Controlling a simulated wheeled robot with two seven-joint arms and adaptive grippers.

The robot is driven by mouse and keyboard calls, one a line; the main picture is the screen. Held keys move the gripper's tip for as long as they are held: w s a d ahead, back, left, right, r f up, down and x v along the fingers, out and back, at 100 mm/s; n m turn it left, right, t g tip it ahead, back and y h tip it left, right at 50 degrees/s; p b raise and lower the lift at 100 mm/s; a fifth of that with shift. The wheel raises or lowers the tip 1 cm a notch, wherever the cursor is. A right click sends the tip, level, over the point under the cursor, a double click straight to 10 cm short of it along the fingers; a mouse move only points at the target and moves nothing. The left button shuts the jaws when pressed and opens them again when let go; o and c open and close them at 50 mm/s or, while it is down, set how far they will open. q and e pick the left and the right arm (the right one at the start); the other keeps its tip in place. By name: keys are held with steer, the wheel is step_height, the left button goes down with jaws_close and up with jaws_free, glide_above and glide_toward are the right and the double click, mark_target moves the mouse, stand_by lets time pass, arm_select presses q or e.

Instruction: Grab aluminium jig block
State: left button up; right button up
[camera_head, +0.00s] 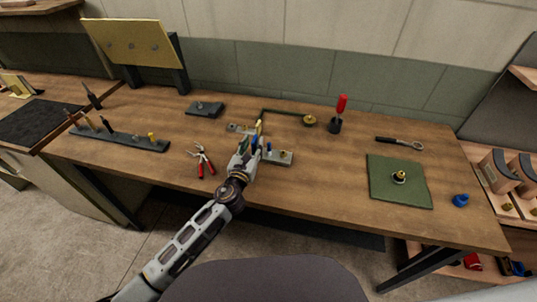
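A light grey metal block (283,158), which looks like the aluminium jig block, lies near the front middle of the table with small blue and brass-coloured pieces on it. My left gripper (254,143) is at the left end of this block and hides part of it. The fingers are small and overlap the pieces there, so I cannot tell whether they are open, shut or touching the block. My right gripper is out of view.
Red-handled pliers (202,160) lie left of my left gripper. A dark rack (120,138) of tools stands farther left. A red-handled tool (341,105) stands upright behind right. A green mat (398,188) with a brass part lies right. Bare wood lies between block and mat.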

mark_target(254, 139)
arm_select(q)
steer(key=shift+w+d, duration=0.15)
steer(key=shift+w, duration=0.35)
steer(key=shift+w+d, duration=0.2)
steer(key=shift+w, duration=0.45)
steer(key=c, duration=0.8)
jaws_close()
steer(key=shift+r, duration=0.35)
steer(key=shift+r+p, duration=0.35)
steer(key=shift+r, duration=0.25)
step_height(254, 139, up, 7)
steer(key=shift+f+p, duration=0.1)
steer(key=shift+p, duration=0.95)
steer(key=shift+r, duration=0.75)
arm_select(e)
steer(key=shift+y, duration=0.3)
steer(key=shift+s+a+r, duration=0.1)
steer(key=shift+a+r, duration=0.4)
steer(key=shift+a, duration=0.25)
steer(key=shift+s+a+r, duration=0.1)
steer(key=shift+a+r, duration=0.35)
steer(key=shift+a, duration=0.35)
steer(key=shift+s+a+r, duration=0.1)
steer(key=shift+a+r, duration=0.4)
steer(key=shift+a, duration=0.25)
